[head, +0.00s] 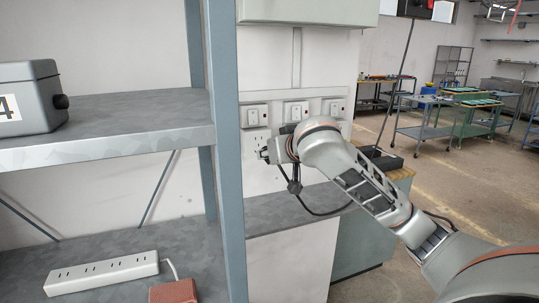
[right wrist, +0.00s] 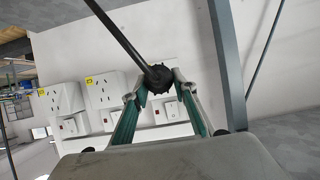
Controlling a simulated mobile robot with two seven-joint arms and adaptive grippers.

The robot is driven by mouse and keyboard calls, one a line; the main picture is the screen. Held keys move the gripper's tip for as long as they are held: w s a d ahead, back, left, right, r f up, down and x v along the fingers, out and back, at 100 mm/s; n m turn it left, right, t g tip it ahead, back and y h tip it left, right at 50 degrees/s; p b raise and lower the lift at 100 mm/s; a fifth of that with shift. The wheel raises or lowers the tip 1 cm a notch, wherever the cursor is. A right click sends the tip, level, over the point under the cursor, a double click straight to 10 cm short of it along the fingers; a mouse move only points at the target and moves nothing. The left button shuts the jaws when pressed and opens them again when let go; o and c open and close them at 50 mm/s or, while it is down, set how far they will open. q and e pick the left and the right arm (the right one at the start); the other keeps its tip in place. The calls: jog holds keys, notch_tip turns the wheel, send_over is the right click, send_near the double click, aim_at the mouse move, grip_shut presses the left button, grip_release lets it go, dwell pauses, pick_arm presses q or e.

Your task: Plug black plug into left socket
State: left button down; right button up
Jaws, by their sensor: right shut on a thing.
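My right gripper (right wrist: 160,82) is shut on the black plug (right wrist: 159,79), a round dark body with a thick black cable (right wrist: 118,33), in the right wrist view. In the head view the right gripper (head: 267,153) is close in front of the left socket (head: 256,138) on the white wall panel, and the cable (head: 296,187) hangs below the wrist. The gripper partly covers that socket. Whether the plug touches it cannot be told. Two other sockets (right wrist: 105,90) (right wrist: 63,98) with yellow labels show in the wrist view. My left gripper is not in view.
A grey metal shelf (head: 110,125) stands close on the left, its blue-grey post (head: 226,150) beside the left socket. It holds a dark box (head: 28,98) and a white power strip (head: 103,272). A grey counter (head: 290,210) lies below the sockets.

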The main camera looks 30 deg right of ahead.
aim_at(259, 146)
jog(key=shift+w, duration=0.1)
jog(key=shift+w+d, duration=0.25)
jog(key=shift+w, duration=0.6)
jog(key=shift+w+d, duration=0.2)
jog(key=shift+w, duration=0.75)
jog(key=shift+w+d, duration=0.2)
jog(key=shift+w, duration=0.7)
jog(key=shift+w+d, duration=0.15)
jog(key=shift+w, duration=0.4)
jog(key=o, duration=1.2)
